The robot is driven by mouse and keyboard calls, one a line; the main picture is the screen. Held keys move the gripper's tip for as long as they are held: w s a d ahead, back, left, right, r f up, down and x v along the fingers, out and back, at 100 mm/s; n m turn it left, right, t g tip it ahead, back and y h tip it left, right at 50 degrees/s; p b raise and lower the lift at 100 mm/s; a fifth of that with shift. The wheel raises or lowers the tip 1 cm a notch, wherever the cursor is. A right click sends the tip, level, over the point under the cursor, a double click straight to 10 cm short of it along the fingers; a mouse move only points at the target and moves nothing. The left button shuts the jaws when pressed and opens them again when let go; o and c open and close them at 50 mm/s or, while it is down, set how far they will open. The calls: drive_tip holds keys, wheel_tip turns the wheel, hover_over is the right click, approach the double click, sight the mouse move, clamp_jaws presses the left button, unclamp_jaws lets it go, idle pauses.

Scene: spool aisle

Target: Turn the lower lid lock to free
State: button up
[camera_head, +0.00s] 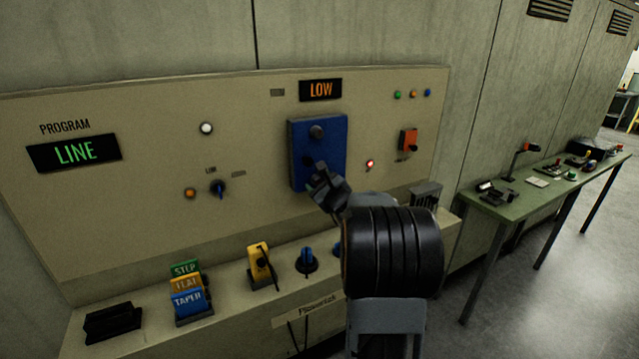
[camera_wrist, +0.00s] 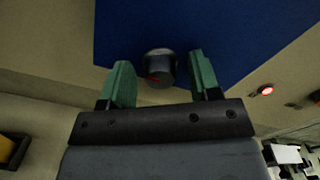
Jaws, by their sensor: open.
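The blue lid (camera_head: 333,150) is on the beige panel, under a display reading LOW. Its upper knob (camera_head: 317,131) is dark and in plain view. The lower lid lock is a dark round knob (camera_wrist: 159,63) with a red mark, near the lid's lower edge in the wrist view. In the head view my gripper (camera_head: 321,176) covers most of it. In the wrist view my gripper (camera_wrist: 160,72) is open, with one green finger on each side of the knob. Gaps show between the fingers and the knob, so it is not clamped.
A lit red lamp (camera_head: 369,163) and a red-orange switch (camera_head: 408,140) are right of the lid. A blue selector (camera_head: 218,187) is to the left. Coloured blocks (camera_head: 188,289), a yellow device (camera_head: 262,265) and a blue knob (camera_head: 307,260) are on the ledge below. A green table (camera_head: 530,195) stands right.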

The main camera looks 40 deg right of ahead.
drive_tip(key=c, duration=0.9)
drive_tip(key=shift+m, duration=0.3)
drive_tip(key=m+b, duration=0.1)
drive_tip(key=m, duration=1.1)
drive_tip(key=shift+m, duration=0.4)
drive_tip(key=shift+m+p, duration=0.7)
drive_tip(key=shift+m, duration=1.5)
